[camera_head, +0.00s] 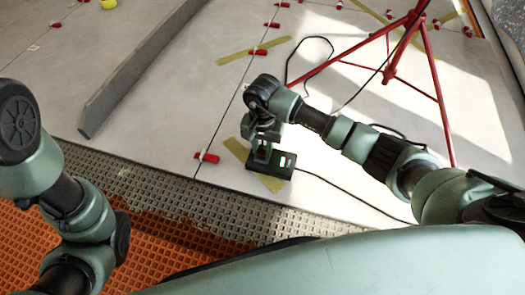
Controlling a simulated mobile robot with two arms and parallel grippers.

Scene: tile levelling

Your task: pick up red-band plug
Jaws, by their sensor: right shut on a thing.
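My right gripper (263,151) points down at a black box (285,171) with a lit green patch, on the pale tiles near their front edge. It is shut on a small dark thing at the top of the box, which looks like a plug. No red band can be made out on it, as the fingers cover most of it. I cannot tell whether it is still seated in the box. My left arm comes in at the left, but its gripper is out of view.
A black cable runs right from the box. A red tripod (388,76) stands behind my right arm. A long grey bar (140,70) lies at the left. Several red clips (207,157) sit along the tile joints. An orange mat (150,246) lies in front.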

